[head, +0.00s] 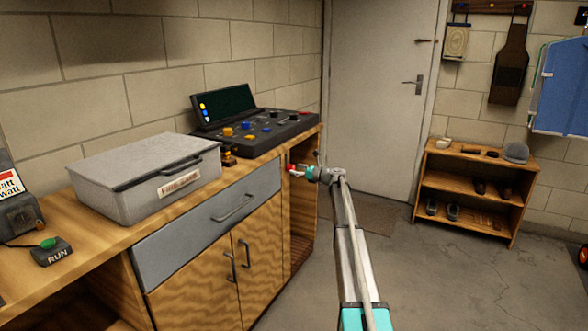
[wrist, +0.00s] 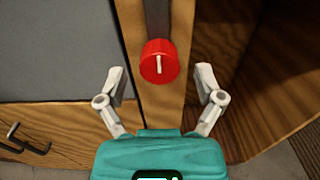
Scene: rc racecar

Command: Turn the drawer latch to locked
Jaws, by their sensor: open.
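The drawer latch is a round red knob (wrist: 160,62) with a white pointer line that stands about upright in the wrist view. It sits on the wooden post to the right of the grey drawer (head: 207,217). In the head view a small red part of the knob (head: 293,173) shows at my gripper's tip. My gripper (wrist: 161,78) is open and empty, with one finger on each side of the knob's line. Gaps show between both fingers and the knob, and I see no contact. The drawer front looks closed.
A grey metal box (head: 145,178) and a control console (head: 250,122) stand on the bench top. Cupboard doors with handles (head: 238,262) lie below the drawer. An open wooden bay (wrist: 240,60) is right of the post. A shelf (head: 470,190) stands further right, with open floor before it.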

